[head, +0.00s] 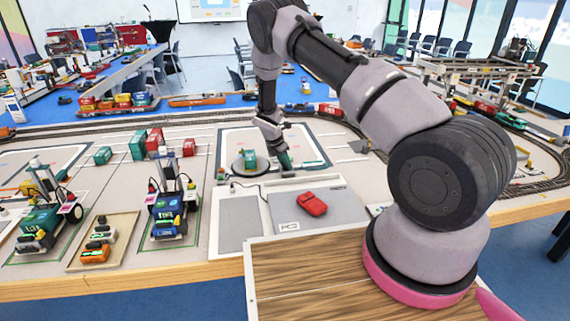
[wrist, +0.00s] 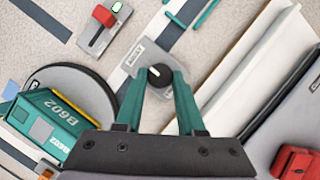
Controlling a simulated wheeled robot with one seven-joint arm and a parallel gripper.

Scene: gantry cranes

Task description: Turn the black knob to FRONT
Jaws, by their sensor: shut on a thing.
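The black knob (wrist: 159,75) has a small white mark on its top and sits on a pale plate (wrist: 150,52). The plate's lettering is too small to read. In the wrist view my gripper (wrist: 158,84) has its two green fingers on either side of the knob and is shut on it. In the head view my gripper (head: 285,161) is down at the table beside the round turntable (head: 262,166). The knob itself is hidden or too small to make out in the head view.
A green locomotive marked B602 (wrist: 50,122) stands on the turntable, left of my gripper. A red-handled lever (wrist: 104,16) lies beyond it. A red car (head: 312,204) sits on a grey panel at the front. Small cranes (head: 167,205) stand at left.

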